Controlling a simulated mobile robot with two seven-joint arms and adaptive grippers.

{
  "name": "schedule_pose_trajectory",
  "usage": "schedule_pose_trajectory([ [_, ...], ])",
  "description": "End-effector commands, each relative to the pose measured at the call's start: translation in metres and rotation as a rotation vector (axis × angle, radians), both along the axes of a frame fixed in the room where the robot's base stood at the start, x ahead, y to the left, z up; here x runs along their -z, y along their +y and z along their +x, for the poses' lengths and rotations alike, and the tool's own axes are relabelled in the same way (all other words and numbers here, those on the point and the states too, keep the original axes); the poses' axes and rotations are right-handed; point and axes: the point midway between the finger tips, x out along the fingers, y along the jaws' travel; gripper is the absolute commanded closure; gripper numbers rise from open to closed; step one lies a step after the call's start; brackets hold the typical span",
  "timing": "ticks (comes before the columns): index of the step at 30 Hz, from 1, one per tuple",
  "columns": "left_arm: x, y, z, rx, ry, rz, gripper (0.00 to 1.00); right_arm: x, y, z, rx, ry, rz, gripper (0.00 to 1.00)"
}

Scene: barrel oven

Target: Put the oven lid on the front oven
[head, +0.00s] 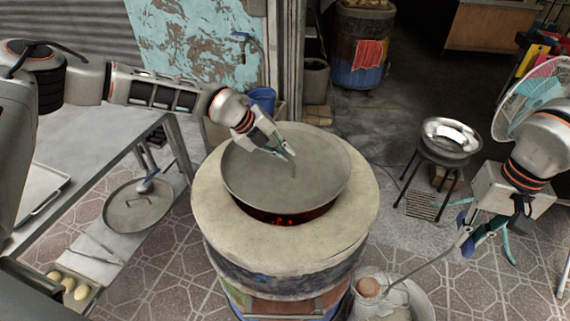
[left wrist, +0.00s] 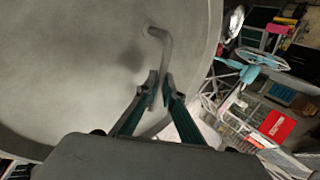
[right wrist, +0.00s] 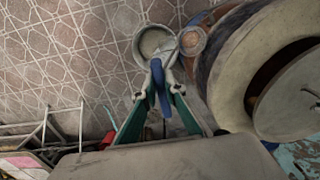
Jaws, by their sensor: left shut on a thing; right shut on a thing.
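The oven lid (head: 255,180) is a round grey metal disc with a bent bar handle (left wrist: 158,50). My left gripper (head: 288,155) is shut on that handle, and its fingers also show in the left wrist view (left wrist: 160,92). The lid is over the mouth of the front oven (head: 230,228), a round pale clay barrel. Glowing embers show in a dark gap below the lid's near edge; I cannot tell whether the lid touches the oven. My right gripper (head: 468,240) is shut on the blue handle of a ladle (right wrist: 157,78), right of the oven.
The ladle's cup hangs over a bucket (head: 412,301) beside the oven. Another round lid (head: 125,213) lies on the low shelf at left. A metal bowl on a stand (head: 451,139) and a fan (head: 535,95) stand at right. A painted barrel (head: 358,62) stands behind.

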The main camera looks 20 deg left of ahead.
Motion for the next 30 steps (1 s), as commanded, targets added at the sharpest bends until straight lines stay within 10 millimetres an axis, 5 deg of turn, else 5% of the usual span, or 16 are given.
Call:
schedule_pose_trajectory([
  [17,0.052,0.000,0.002,0.000,-0.004,-0.001,1.00,-0.006,0.000,0.000,0.000,0.000,0.001,1.00],
  [28,0.056,-0.001,0.001,0.000,-0.004,-0.002,1.00,-0.005,0.000,0.000,0.000,0.000,0.001,1.00],
  [30,0.057,0.000,0.000,-0.001,-0.001,0.000,0.76,-0.005,0.000,0.000,0.000,0.000,0.001,1.00],
])
